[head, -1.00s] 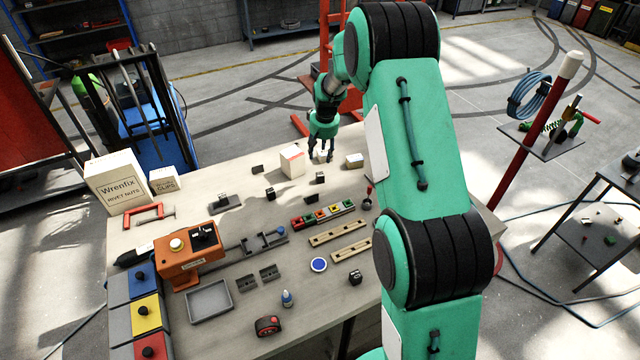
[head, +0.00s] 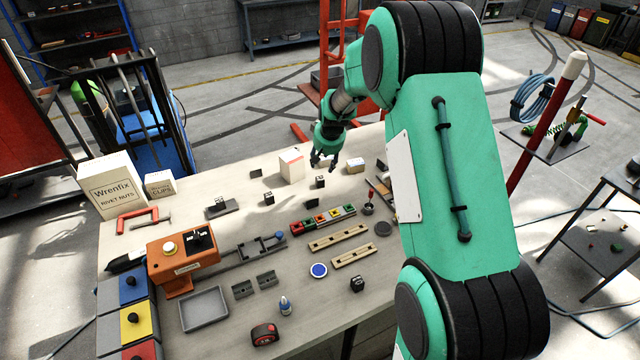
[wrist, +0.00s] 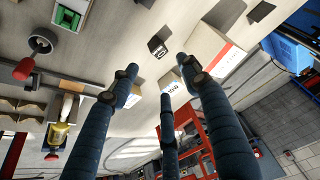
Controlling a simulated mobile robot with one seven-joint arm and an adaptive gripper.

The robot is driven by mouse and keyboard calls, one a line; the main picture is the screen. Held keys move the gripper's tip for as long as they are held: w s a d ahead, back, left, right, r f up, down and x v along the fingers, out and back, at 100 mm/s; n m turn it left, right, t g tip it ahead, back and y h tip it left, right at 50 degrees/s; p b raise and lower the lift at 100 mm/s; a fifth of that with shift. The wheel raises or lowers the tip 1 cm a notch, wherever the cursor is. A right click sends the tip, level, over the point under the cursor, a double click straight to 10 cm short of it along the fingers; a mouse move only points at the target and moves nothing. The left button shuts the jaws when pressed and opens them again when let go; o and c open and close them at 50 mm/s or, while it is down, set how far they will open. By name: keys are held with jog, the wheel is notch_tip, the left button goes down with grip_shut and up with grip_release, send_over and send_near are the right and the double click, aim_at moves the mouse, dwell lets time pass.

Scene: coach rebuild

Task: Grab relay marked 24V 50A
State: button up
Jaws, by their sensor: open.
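Several small black cube-shaped parts stand on the workbench (head: 225,245). One cube (head: 320,181) is just in front of my gripper (head: 326,160) in the head view. Others include a cube (head: 268,198) to its left and a cube (head: 357,283) near the front edge. I cannot read 24V 50A on any of them. In the wrist view a black cube with a pale marking (wrist: 157,47) lies beyond my open, empty gripper (wrist: 160,78). The fingers are spread above the bench and appear apart from the cube.
A white-and-red box (head: 291,166) and a smaller carton (head: 355,165) stand close on either side of my gripper. An orange machine (head: 180,262), grey tray (head: 203,309) and row of coloured blocks (head: 322,219) occupy the nearer bench.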

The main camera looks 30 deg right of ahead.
jog(key=shift+f, duration=0.1)
send_over(320, 178)
jog(key=s, duration=0.3)
notch_tip(320, 178, down, 8)
jog(key=shift+w+a, duration=0.15)
jog(key=shift+a, duration=0.25)
jog(key=shift+b+x, duration=0.3)
jog(key=shift+x, duration=2.2)
jog(key=shift+d, duration=0.2)
jog(key=c, duration=1)
